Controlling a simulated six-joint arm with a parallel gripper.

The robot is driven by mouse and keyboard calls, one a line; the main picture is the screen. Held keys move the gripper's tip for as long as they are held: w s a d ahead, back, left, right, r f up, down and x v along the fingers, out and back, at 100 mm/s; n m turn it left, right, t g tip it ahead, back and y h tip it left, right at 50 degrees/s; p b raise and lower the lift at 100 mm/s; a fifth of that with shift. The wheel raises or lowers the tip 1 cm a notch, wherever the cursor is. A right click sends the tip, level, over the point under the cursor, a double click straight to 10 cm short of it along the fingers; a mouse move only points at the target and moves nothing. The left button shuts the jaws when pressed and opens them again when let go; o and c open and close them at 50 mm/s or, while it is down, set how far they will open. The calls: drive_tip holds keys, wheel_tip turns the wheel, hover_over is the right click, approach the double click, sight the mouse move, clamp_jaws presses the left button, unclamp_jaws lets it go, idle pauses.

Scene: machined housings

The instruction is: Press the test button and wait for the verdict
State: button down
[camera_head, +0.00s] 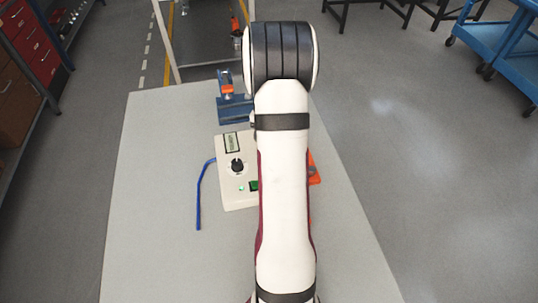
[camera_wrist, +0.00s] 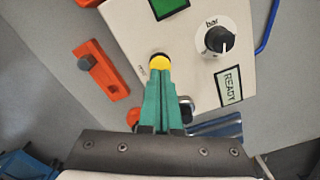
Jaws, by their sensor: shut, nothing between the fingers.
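The cream test box (camera_head: 228,192) lies on the table, partly hidden behind my arm in the head view. It also fills the upper middle of the wrist view (camera_wrist: 195,75). A round yellow button (camera_wrist: 160,61) with a dark surround sits on its face, beside a small label too blurred to read. My gripper (camera_wrist: 160,73) has its green fingers shut together and empty, with the tips at the button's near edge. I cannot tell whether they touch it. The box's display (camera_wrist: 229,87) reads READY. My gripper is hidden in the head view.
A black knob (camera_wrist: 219,39) marked "bar" and a green rectangle (camera_wrist: 170,7) are on the box. An orange block (camera_wrist: 101,70) lies beside it. A blue hose (camera_head: 199,195) lies left of the box; a blue fixture (camera_head: 234,111) stands behind. The table's left side is clear.

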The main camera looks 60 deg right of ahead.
drive_tip(key=shift+f, duration=0.1)
drive_tip(key=shift+f, duration=1)
drive_tip(key=shift+r, duration=2.6)
